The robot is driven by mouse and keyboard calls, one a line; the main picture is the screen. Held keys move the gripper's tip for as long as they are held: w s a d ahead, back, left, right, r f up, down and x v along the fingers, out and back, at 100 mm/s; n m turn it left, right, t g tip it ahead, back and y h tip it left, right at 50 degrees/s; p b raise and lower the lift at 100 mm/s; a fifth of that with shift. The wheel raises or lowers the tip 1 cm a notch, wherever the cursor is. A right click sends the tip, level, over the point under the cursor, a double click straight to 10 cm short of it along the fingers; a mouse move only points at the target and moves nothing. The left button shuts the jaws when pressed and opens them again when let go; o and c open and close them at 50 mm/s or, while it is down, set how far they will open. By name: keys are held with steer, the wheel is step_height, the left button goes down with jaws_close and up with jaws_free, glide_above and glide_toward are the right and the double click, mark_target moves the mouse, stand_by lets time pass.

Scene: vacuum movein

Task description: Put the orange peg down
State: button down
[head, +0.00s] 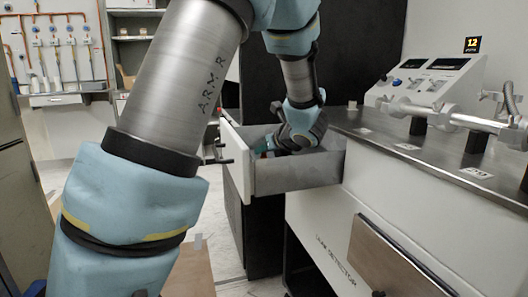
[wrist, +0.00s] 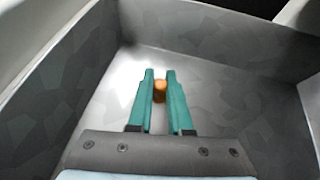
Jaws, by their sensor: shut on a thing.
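The orange peg (wrist: 160,90) shows in the wrist view between the tips of my gripper's two teal fingers. My gripper (wrist: 160,82) is shut on it, inside an open grey drawer (wrist: 235,85). The drawer floor lies beyond the fingertips; I cannot tell whether the peg touches it. In the head view my gripper (head: 268,147) reaches down into the same drawer, whose white front panel (head: 238,160) faces left. The peg is too small and hidden to make out clearly there.
The drawer walls stand close around my gripper. A white cabinet (head: 315,215) with a metal top stands on the right, carrying a control box (head: 435,80) and a metal tube assembly (head: 450,118). Shelves (head: 135,45) stand at the back left. The drawer floor around the peg looks empty.

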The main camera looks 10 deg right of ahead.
steer(key=shift+f, duration=0.1)
steer(key=c, duration=0.8)
jaws_free()
steer(key=shift+c, duration=0.2)
steer(key=shift+r, duration=0.2)
steer(key=p+v, duration=0.1)
steer(key=v, duration=1.1)
